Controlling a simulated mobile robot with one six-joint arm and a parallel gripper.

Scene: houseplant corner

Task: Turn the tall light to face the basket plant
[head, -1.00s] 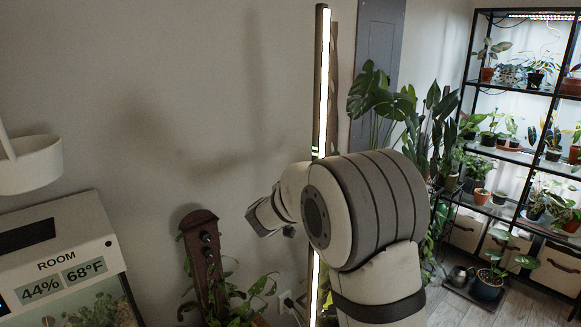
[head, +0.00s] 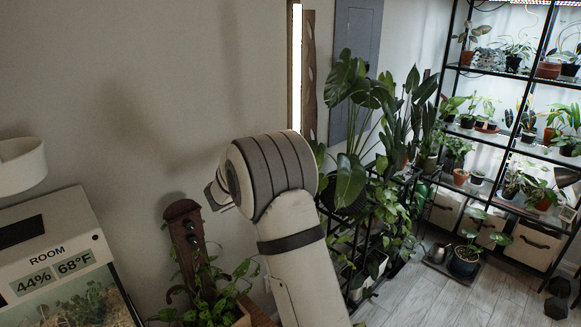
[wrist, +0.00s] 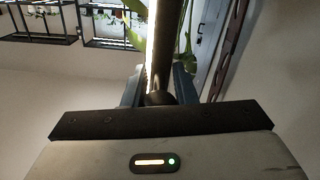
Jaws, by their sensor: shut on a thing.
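The tall light (head: 296,70) is a slim upright bar with a bright white strip. It stands close to the wall in the head view, and my arm hides its lower part. In the wrist view the tall light (wrist: 164,45) runs up between the blue-grey fingers of my gripper (wrist: 157,86), with its glowing edge on the left. My gripper is shut on it. In the head view my arm hides the fingers. A large-leaved plant (head: 348,95) stands right of the light; I cannot tell which plant is the basket plant.
A terrarium with a room display (head: 50,262) stands at the lower left, below a white rounded vessel (head: 20,168). A trailing plant on a brown post (head: 186,232) is left of my arm. Black plant shelves (head: 448,75) stand at right. Wooden floor (head: 440,300) is open before them.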

